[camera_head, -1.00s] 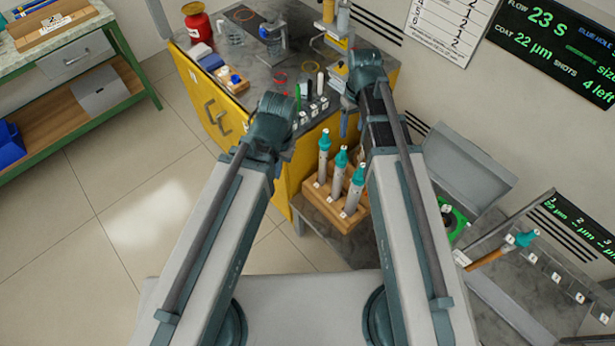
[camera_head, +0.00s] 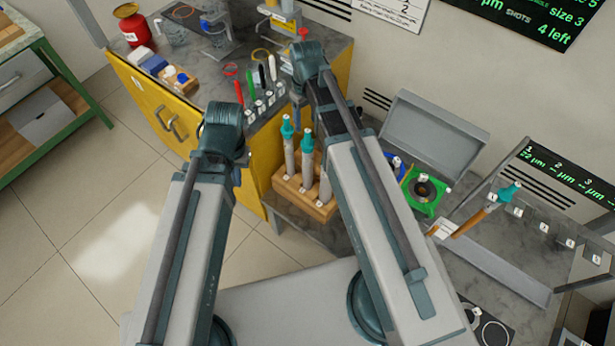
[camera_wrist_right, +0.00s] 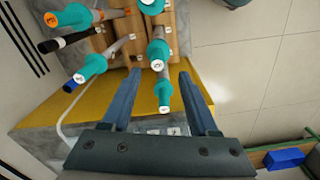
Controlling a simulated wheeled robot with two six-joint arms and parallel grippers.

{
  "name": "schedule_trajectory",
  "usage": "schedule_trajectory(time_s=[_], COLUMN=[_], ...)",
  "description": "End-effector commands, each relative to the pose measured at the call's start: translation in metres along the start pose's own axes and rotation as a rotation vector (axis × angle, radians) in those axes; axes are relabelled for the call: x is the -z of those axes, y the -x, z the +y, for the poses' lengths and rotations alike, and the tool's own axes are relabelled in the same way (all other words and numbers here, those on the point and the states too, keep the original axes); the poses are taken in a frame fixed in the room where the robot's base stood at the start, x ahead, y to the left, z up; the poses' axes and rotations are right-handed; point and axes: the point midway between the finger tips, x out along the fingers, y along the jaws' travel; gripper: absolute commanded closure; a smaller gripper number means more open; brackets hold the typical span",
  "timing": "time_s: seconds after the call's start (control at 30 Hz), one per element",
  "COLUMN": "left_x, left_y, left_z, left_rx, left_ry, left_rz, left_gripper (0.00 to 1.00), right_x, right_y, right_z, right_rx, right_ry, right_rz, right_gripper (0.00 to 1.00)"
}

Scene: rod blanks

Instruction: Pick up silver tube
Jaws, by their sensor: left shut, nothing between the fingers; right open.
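Several silver tubes with teal caps stand in a wooden rack (camera_head: 312,207) below my right arm; one silver tube (camera_head: 290,155) is at its left and another (camera_head: 307,165) is beside it. My right gripper (camera_wrist_right: 160,75) is open and points at the rack. In the right wrist view a teal-capped tube (camera_wrist_right: 163,90) lies between or just beyond its fingers, and I cannot tell its depth. In the head view the right gripper (camera_head: 297,108) hangs just above the rack. My left gripper (camera_head: 241,158) is shut and empty, left of the rack and mostly hidden by its arm.
A yellow cabinet (camera_head: 165,110) with a cluttered grey top stands behind the rack. Open floor lies left.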

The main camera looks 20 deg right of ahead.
Motion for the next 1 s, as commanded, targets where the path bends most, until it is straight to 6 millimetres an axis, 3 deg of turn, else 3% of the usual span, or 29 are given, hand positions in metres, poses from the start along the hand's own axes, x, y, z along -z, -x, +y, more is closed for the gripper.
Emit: schedule_trajectory(time_s=[0.07, 0.47, 0.8, 1.0], left_x=[0.001, 0.001, 0.004, 0.004], left_y=[-0.015, -0.024, -0.065, -0.067], left_z=[0.001, 0.002, 0.006, 0.006], left_rx=[0.000, 0.000, 0.000, 0.000], left_ry=[0.000, 0.000, 0.000, 0.000], left_rz=[0.000, 0.000, 0.000, 0.000], left_gripper=[1.00, 1.00, 1.00, 1.00], right_x=[0.000, -0.001, -0.002, -0.002], right_y=[-0.015, -0.024, -0.065, -0.068], right_z=[0.000, 0.001, 0.004, 0.004], right_rx=[0.000, 0.000, 0.000, 0.000], right_ry=[0.000, 0.000, 0.000, 0.000], right_rz=[0.000, 0.000, 0.000, 0.000], right_gripper=[0.40, 0.40, 0.40, 0.40])
